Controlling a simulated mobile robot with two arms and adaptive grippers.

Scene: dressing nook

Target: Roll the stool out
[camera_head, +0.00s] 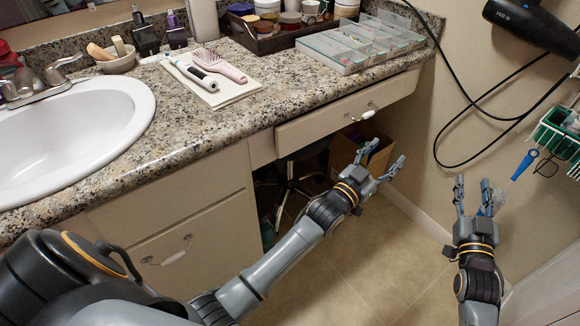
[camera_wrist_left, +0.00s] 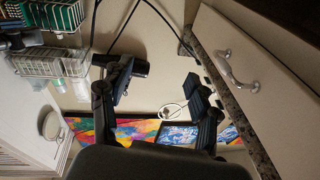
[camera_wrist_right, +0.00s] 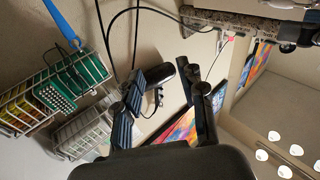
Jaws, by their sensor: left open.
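The stool (camera_head: 291,186) is mostly hidden in the dark kneehole under the counter. Only what looks like part of its metal base shows in the head view, left of my left gripper. My left gripper (camera_head: 383,159) is open and empty, in front of the kneehole and below the drawer, to the right of that metal part and apart from it. My right gripper (camera_head: 473,183) is open and empty further right, over the floor near the right wall. Neither wrist view shows the stool.
A closed drawer (camera_head: 345,115) with a handle overhangs the kneehole. A cardboard box (camera_head: 377,150) stands behind my left gripper. A cabinet (camera_head: 170,240) borders the kneehole on the left. Black cords and a wire basket (camera_head: 560,135) hang on the right wall. The tiled floor (camera_head: 370,250) is clear.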

